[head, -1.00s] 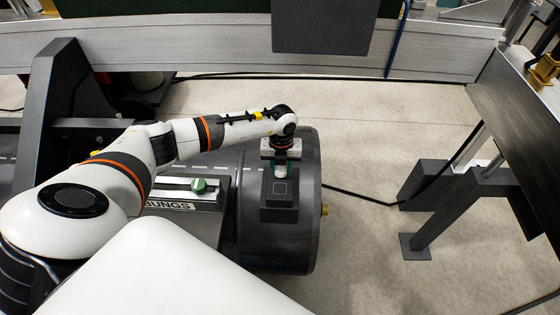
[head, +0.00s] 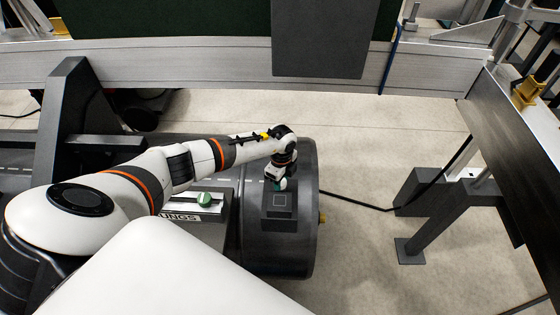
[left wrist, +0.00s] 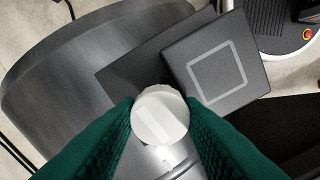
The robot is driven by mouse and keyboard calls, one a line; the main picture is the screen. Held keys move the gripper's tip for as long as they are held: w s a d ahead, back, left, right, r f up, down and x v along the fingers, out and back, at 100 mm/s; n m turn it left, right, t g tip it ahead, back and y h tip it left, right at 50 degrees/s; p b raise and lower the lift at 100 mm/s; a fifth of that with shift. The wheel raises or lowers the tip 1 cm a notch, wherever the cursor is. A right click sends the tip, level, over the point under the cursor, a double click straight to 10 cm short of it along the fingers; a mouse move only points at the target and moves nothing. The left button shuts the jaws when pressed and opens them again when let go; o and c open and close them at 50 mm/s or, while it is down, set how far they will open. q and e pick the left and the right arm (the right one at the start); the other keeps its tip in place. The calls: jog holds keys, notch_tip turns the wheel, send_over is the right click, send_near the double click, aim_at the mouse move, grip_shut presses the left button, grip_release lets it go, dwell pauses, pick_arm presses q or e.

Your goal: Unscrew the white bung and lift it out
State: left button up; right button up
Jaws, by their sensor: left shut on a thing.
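The white bung (left wrist: 160,113) shows in the left wrist view as a pale round cap between the green finger pads of my left gripper (left wrist: 160,122). The gripper is shut on it. In the head view my left gripper (head: 281,184) points down at the dark grey float (head: 275,250), beside a raised square block (head: 280,205). The bung is mostly hidden there by the fingers. I cannot tell whether its lower end is in the float or clear of it. My right gripper is not in view.
A tray (head: 184,217) with a partly covered label and a green bung (head: 205,200) lies left of the gripper. A brass fitting (head: 322,217) sticks out of the float's right end. A dark support stand (head: 440,215) is at the right. Pale floor lies between.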

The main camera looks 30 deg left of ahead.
pick_arm(q)
jog(key=o, duration=0.8)
jog(key=shift+w+d+r, duration=0.15)
jog(key=shift+w+d, duration=0.15)
jog(key=shift+d, duration=0.3)
jog(key=shift+o, duration=0.2)
jog(key=shift+a, duration=0.15)
